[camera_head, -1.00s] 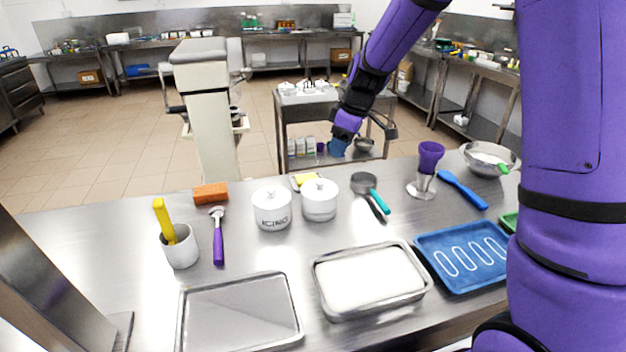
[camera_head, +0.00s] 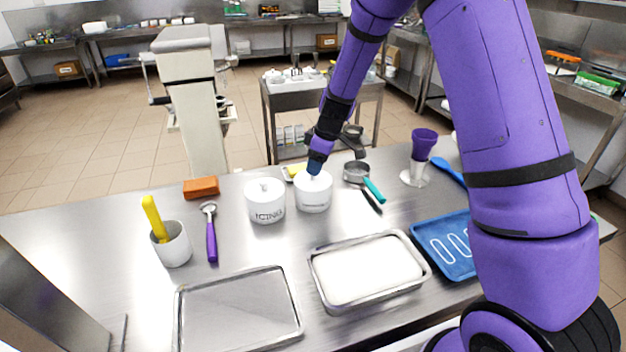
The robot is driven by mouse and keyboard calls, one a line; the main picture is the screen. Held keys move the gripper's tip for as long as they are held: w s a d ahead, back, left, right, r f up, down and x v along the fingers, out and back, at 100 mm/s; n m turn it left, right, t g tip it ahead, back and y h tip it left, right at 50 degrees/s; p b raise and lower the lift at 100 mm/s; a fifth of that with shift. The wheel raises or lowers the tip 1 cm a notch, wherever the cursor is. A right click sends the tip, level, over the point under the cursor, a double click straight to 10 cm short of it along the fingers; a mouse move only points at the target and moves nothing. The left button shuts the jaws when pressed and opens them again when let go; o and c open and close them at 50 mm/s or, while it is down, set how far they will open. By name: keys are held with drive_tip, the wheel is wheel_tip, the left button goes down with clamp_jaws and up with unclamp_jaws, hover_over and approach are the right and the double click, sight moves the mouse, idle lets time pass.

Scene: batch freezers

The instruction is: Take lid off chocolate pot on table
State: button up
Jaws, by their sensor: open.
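Two white lidded pots stand side by side on the steel table. The left pot (camera_head: 266,206) is labelled ICING and has a small knob on its lid. The right pot (camera_head: 313,196) has smaller dark lettering that I cannot read clearly; it looks like the chocolate pot. Its lid (camera_head: 303,179) is on, and its knob is hidden behind my gripper. My gripper (camera_head: 315,168) points down right at this lid, with its fingertips at the knob. It is open, and I cannot tell whether the fingers touch the knob.
A yellow sponge (camera_head: 294,172) lies behind the pots. A teal-handled sieve (camera_head: 360,178) lies close on the right. A white-filled tray (camera_head: 366,264) and an empty metal tray (camera_head: 240,312) are in front. An orange block (camera_head: 201,188) is at the left.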

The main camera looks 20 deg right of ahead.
drive_tip(key=shift+x, duration=1.5)
drive_tip(key=c, duration=1)
drive_tip(key=shift+r, duration=0.1)
